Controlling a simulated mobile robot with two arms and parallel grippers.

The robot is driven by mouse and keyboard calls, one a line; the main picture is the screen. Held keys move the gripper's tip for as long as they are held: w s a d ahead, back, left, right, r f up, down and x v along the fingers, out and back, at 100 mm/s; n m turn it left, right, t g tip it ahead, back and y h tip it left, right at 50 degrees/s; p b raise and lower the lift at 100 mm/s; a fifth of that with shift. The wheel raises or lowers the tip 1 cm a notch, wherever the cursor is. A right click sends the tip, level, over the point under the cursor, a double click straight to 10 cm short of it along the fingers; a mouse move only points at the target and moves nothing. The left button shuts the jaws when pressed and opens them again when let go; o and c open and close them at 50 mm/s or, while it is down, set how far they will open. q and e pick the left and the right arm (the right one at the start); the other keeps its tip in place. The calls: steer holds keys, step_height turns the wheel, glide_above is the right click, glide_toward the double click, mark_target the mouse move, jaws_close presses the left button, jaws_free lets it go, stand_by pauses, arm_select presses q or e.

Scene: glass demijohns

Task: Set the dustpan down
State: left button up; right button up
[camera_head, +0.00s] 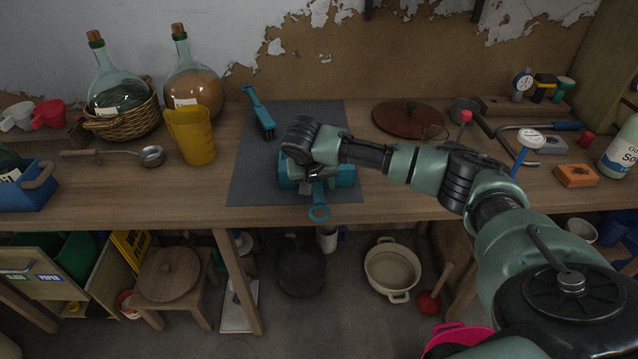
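The teal dustpan (344,175) is over the dark grey mat (257,178), near the table's front edge. Its handle points toward me and ends in a ring just past that edge. I cannot tell whether the pan touches the mat. My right gripper (314,174) reaches in from the right and is at the base of the handle, with its fingers closed about it. The wrist hides part of the pan. A teal brush (262,114) lies at the back left of the mat. My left gripper is not in view.
A yellow jug (190,136) and a ladle (150,156) are left of the mat. Two demijohns (193,83) (115,78) stand behind. A round brown lid (408,118) and an orange block (576,175) are to the right. The mat's left part is bare.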

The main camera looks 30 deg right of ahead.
steer(key=v, duration=1.2)
steer(key=w+a+f+n+t+y, duration=0.1)
steer(key=a+f+n+t+y, duration=0.25)
steer(key=a+f, duration=0.55)
steer(key=w+a+f+n+t+y, duration=0.25)
steer(key=a+f+y, duration=0.3)
steer(key=a, duration=0.65)
steer(key=s+d+f+g+h, duration=0.1)
steer(key=s+d+f, duration=0.3)
steer(key=f, duration=0.6)
steer(key=s+d+f+g+h, duration=0.1)
steer(key=s+d+f+h, duration=0.1)
steer(key=s+f, duration=0.6)
steer(key=s+d+f+g+h, duration=0.1)
steer(key=s+d+f, duration=0.15)
steer(key=f, duration=0.95)
steer(key=s+d+f+g, duration=0.1)
steer(key=s+f, duration=0.5)
steer(key=s, duration=0.6)
steer(key=s+f+n+g, duration=0.1)
steer(key=s+f, duration=0.5)
steer(key=s, duration=0.7)
steer(key=s+d+f+n+g+h, duration=0.1)
steer(key=s+f+g, duration=0.2)
steer(key=s, duration=0.9)
step_height(320, 180, down, 3)
steer(key=shift+s+d+r+b, duration=0.1)
steer(key=shift+s+d+b, duration=0.15)
steer(key=shift+d+b, duration=0.15)
